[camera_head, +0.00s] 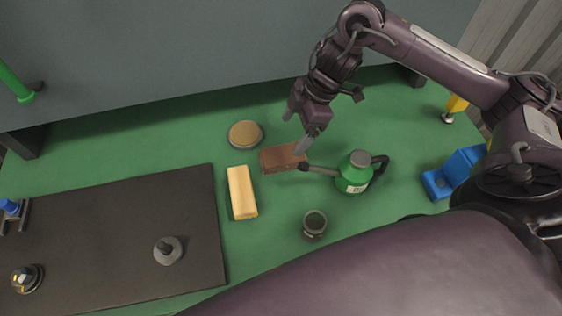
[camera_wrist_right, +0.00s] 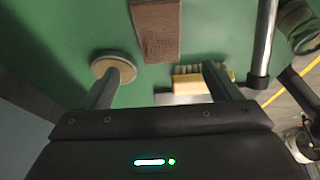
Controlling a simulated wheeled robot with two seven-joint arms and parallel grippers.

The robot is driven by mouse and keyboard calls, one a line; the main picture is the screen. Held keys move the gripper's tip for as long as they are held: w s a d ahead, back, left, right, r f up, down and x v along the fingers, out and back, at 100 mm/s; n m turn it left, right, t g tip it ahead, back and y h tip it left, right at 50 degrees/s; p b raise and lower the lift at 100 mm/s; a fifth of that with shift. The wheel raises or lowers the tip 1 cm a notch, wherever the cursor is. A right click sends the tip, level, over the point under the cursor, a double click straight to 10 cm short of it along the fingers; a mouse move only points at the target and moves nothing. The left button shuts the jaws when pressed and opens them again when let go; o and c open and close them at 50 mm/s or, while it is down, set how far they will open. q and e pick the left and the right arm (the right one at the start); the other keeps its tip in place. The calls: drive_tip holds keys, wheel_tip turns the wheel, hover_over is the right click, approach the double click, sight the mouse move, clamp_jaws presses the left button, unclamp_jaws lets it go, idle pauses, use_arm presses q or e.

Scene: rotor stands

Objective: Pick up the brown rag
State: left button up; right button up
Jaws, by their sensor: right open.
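The brown rag (camera_head: 283,158) lies on the green bench top as a small flat rectangular slab, left of the green oil can. It also shows at the top middle of the right wrist view (camera_wrist_right: 157,32). My right gripper (camera_head: 296,131) is open and empty above the far right side of the rag, with one fingertip overlapping its edge in the head view. In the right wrist view its two fingers (camera_wrist_right: 163,82) stand wide apart, and the rag lies beyond them, not between them. My left gripper is not in view.
A green oil can (camera_head: 355,174) stands right of the rag, its spout reaching toward it. A round tan-topped tin (camera_head: 245,134), a yellow block (camera_head: 242,192) and a dark cup (camera_head: 314,223) are nearby. A dark mat (camera_head: 110,235) lies left.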

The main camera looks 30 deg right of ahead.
sight(284, 154)
drive_tip(key=shift+w+f+b, duration=0.1)
drive_tip(key=shift+f+b, duration=0.3)
drive_tip(key=shift+f, duration=0.6)
drive_tip(key=shift+x, duration=1.2)
drive_tip(key=x, duration=0.2)
drive_tip(key=p+x, duration=0.1)
drive_tip(key=x, duration=0.1)
drive_tip(key=shift+d+f, duration=0.15)
drive_tip(key=shift+f, duration=0.35)
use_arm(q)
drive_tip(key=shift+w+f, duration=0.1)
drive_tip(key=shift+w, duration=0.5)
use_arm(e)
drive_tip(key=c, duration=1.1)
